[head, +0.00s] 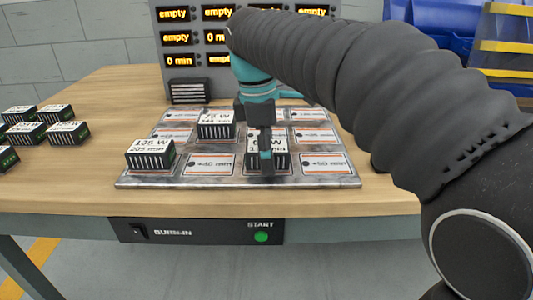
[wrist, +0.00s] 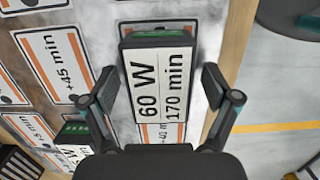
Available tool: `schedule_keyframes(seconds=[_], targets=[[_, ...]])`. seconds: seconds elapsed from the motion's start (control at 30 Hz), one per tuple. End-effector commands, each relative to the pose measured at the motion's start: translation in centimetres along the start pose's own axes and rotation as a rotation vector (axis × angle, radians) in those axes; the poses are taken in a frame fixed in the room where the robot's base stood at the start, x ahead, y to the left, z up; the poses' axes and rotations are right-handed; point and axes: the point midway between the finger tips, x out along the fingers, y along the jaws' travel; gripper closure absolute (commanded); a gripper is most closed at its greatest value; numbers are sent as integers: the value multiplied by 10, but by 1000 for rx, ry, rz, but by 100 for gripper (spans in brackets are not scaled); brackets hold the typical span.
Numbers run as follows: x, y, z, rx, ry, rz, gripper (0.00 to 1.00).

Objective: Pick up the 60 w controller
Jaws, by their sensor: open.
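The 60 w controller (wrist: 158,85) is a block with a white label reading "60 W, 170 min" and a green strip at one end. In the head view the controller (head: 282,157) sits at the front middle of the metal board (head: 205,183), partly hidden by my gripper (head: 266,150). In the wrist view my gripper (wrist: 160,78) is open, with one finger on each side of the controller and visible gaps between. I cannot tell how far the fingertips reach down its sides.
A 135 W controller (head: 150,155) stands front left on the board and a 75 W one (head: 215,125) behind. Several more controllers (head: 66,133) stand on the table at left. A panel of displays (head: 190,60) rises behind. The board's right slots are empty.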

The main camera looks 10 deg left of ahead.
Motion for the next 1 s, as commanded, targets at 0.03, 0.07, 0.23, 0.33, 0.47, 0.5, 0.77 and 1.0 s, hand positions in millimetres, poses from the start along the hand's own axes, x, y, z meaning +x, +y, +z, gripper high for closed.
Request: schedule_keyframes(seconds=[0.03, 0.07, 0.23, 0.33, 0.47, 0.5, 0.77, 1.0], targets=[[0, 0, 0, 0, 0, 0, 12], [0, 0, 0, 0, 0, 0, 12], [0, 0, 0, 0, 0, 0, 48], [0, 0, 0, 0, 0, -1, 72], [0, 0, 0, 0, 0, 0, 92], [0, 0, 0, 0, 0, 0, 92], [-2, 0, 0, 0, 0, 0, 92], [-33, 1, 4, 1, 1, 2, 92]])
